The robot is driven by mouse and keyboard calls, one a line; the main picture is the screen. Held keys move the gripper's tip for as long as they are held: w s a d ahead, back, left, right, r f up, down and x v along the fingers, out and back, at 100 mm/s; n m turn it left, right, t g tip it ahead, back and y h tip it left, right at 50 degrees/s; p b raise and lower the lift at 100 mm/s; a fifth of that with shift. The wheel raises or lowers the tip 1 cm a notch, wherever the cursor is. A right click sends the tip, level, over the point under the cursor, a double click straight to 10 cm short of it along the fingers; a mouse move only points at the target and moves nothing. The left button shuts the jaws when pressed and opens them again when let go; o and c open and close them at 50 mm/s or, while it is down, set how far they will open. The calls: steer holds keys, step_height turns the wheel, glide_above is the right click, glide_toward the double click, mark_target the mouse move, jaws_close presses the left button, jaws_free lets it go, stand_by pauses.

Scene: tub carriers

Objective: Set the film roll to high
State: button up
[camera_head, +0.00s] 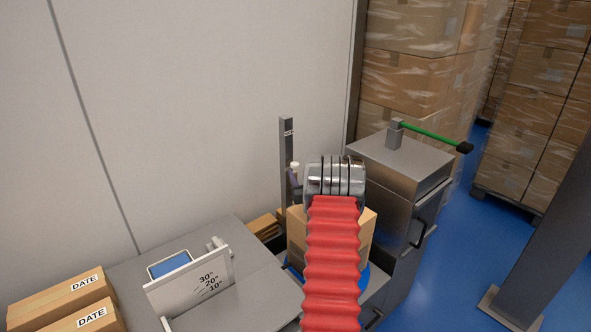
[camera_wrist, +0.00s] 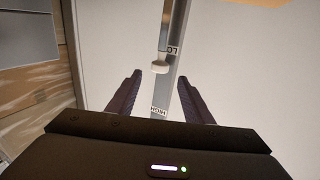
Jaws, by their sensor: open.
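A grey upright post (camera_head: 286,150) stands against the wall behind my arm. It also shows in the wrist view (camera_wrist: 178,45), upside down, with a HIGH label (camera_wrist: 159,111) and a partly hidden label starting LO (camera_wrist: 172,50). A small white knob (camera_wrist: 159,67) sits on the post between the labels, closer to LO; I take it as part of the film roll's holder. The roll itself is not clearly visible. My gripper (camera_wrist: 160,76) is open, one finger each side of the knob, with gaps. In the head view my arm mostly hides the gripper.
A steel cabinet (camera_head: 400,165) with a green-handled lever (camera_head: 430,137) stands right of the post. A carton (camera_head: 297,230) is partly hidden behind my arm. A grey table holds an angle plate (camera_head: 195,290) and DATE boxes (camera_head: 65,300) at the left. Wrapped pallets stand behind.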

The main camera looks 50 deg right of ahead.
mark_target(296, 166)
steer(key=shift+x, duration=2.75)
steer(key=shift+c, duration=0.4)
jaws_close()
